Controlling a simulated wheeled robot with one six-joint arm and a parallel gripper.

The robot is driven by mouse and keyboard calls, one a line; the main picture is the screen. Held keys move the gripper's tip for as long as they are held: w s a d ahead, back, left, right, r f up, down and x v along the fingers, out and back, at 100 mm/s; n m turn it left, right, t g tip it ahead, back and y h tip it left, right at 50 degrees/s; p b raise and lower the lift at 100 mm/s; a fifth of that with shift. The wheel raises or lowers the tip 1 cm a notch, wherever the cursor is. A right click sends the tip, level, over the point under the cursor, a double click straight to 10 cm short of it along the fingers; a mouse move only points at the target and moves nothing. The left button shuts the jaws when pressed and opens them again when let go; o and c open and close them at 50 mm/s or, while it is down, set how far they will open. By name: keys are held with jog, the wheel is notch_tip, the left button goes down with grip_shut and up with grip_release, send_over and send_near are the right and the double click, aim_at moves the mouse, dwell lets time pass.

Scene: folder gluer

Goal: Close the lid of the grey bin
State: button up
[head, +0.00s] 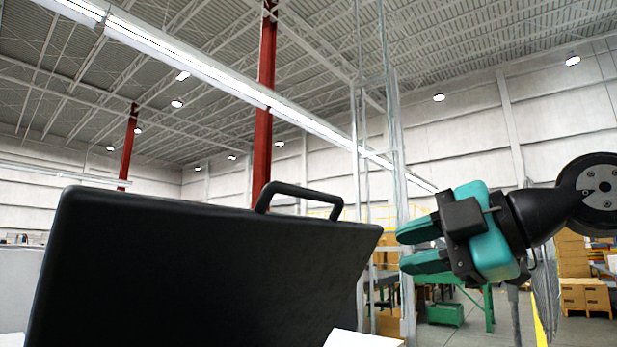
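A large black lid (200,275) stands raised and tilted in the left and centre of the head view. A black loop handle (300,193) rises from its top edge. My teal and black gripper (404,249) is to the right of the lid's upper right corner, with its fingers pointing left. The fingers are apart with nothing between them. A narrow gap shows between fingertips and lid; their depth difference is unclear. The grey bin's body is not clearly visible. A white edge (360,339) shows below the lid, and I cannot tell whether it belongs to the bin.
A red column (265,120) and grey metal posts (392,150) stand behind the lid. Green equipment (446,313) and cardboard boxes (585,297) are farther back on the right. A pale grey surface (18,285) is at the left edge. Open air surrounds the gripper.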

aim_at(312, 194)
notch_tip(312, 194, up, 9)
jog(key=n+t+y+p, duration=0.1)
jog(key=n+y+p, duration=0.1)
jog(key=n, duration=0.3)
jog(key=p+x, duration=0.3)
jog(key=x, duration=0.5)
jog(key=p+x, duration=0.3)
jog(key=x, duration=0.4)
jog(key=shift+w+a, duration=0.1)
jog(key=shift+w, duration=0.45)
jog(key=shift+w+a+p, duration=0.25)
jog(key=shift+a+p, duration=0.1)
jog(key=shift+f, duration=0.1)
grip_shut()
